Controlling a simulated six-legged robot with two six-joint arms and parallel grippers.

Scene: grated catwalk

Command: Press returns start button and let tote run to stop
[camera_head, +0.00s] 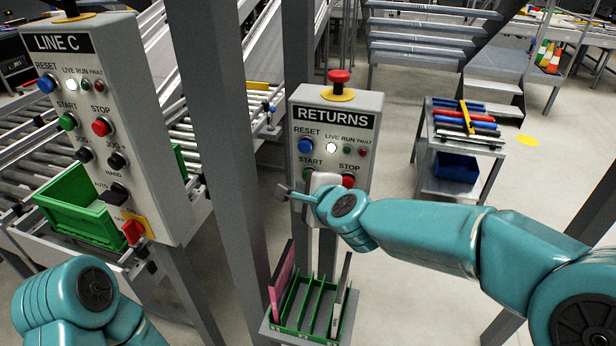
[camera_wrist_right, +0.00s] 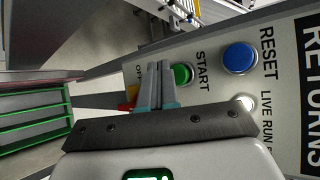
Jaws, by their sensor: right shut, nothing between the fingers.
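The grey RETURNS panel (camera_head: 363,108) stands in the middle of the head view. A green tote (camera_head: 82,212) sits on the rollers at left. My left arm shows at lower left, but its gripper is out of view.
The LINE C panel (camera_head: 62,43) stands at left with its own START button (camera_head: 67,121). A grey post (camera_head: 222,150) rises between the panels. A green slotted rack (camera_head: 300,325) sits below RETURNS. A cart (camera_head: 445,180) stands at right. The white LIVE lamp (camera_head: 331,147) is lit.

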